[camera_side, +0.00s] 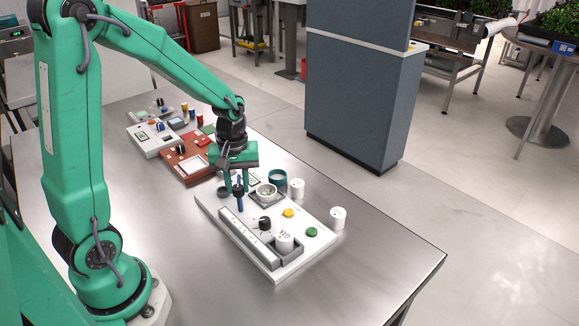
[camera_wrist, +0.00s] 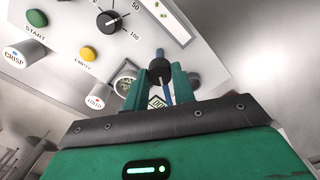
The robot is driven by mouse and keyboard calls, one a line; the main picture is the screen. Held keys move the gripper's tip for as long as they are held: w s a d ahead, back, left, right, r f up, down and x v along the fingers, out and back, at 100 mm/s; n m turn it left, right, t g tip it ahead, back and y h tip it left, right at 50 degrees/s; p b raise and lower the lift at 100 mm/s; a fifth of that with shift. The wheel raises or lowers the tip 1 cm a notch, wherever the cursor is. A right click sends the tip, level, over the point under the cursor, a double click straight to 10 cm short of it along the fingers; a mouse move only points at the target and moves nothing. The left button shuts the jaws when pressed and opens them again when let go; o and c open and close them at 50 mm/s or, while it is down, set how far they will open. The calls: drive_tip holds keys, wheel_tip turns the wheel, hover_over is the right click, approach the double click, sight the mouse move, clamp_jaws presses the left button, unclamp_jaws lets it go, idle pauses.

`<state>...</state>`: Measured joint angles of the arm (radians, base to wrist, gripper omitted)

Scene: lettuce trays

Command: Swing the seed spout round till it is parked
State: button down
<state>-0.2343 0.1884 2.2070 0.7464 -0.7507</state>
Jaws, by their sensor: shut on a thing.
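A dark knob on a blue stem stands upright over the near left part of the white panel (camera_side: 308,252); I take it to be the seed spout's handle (camera_side: 240,204). My gripper (camera_side: 238,188) reaches down from above and is shut on it. In the wrist view the black knob (camera_wrist: 160,70) sits between the two green fingers of my gripper (camera_wrist: 161,82), with the blue stem beside it. The spout's outlet and any parking mark are hidden or too small to tell.
The panel carries a grey strip (camera_side: 246,238), a black dial (camera_side: 265,223), a yellow button (camera_side: 289,212) and a green button (camera_side: 312,231). White cups (camera_side: 338,217) (camera_side: 297,187) stand beside it. A red-brown unit (camera_side: 187,163) lies behind. The table's front right is clear.

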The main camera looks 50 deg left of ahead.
drive_tip(key=n, duration=0.6)
drive_tip(key=shift+n, duration=0.4)
drive_tip(key=c, duration=1.1)
unclamp_jaws()
drive_tip(key=shift+c, duration=0.2)
drive_tip(key=shift+r, duration=3.9)
